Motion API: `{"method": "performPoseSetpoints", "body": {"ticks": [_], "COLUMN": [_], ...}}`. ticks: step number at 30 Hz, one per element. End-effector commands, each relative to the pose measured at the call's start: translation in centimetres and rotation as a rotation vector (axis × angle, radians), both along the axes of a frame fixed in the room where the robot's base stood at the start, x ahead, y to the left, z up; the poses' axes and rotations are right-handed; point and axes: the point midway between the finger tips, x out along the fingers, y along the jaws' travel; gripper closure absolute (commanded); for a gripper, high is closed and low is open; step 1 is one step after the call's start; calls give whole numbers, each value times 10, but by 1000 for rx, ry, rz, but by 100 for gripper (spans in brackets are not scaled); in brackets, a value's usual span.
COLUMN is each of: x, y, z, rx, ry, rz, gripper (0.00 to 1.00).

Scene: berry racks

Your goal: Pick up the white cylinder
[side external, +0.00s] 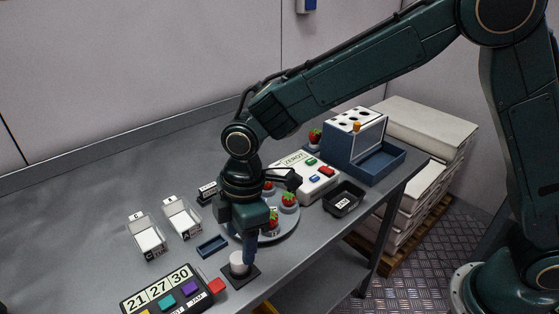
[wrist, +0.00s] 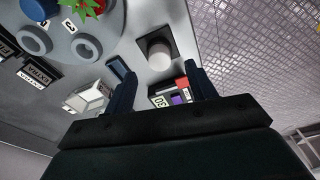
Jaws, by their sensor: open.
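The white cylinder (side external: 237,264) stands upright on a dark square pad (side external: 240,281) near the table's front edge. In the side view a finger of my gripper (side external: 249,252) covers part of its right side. In the wrist view the white cylinder (wrist: 158,52) and its pad (wrist: 173,35) lie just beyond the two fingertips of my gripper (wrist: 160,72), roughly centred between them. The fingers are spread apart with nothing between them. I cannot tell whether a finger touches the cylinder.
A keypad box (side external: 172,291) with coloured buttons is left of the pad, and a small blue tray (side external: 212,246) lies behind it. A round grey plate (side external: 284,230) with strawberries is close behind my gripper. A black bin (side external: 344,199) and blue rack (side external: 375,165) stand farther right.

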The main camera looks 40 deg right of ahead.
Motion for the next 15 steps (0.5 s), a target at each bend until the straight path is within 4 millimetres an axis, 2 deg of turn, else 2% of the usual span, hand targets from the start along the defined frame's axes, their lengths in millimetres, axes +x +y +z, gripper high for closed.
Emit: {"method": "performPoseSetpoints", "body": {"ticks": [5, 15], "x": [0, 1], "y": [1, 5], "z": [-5, -42], "rx": [-1, -3], "ry": [1, 3], "rz": [0, 0], "gripper": [44, 44]}}
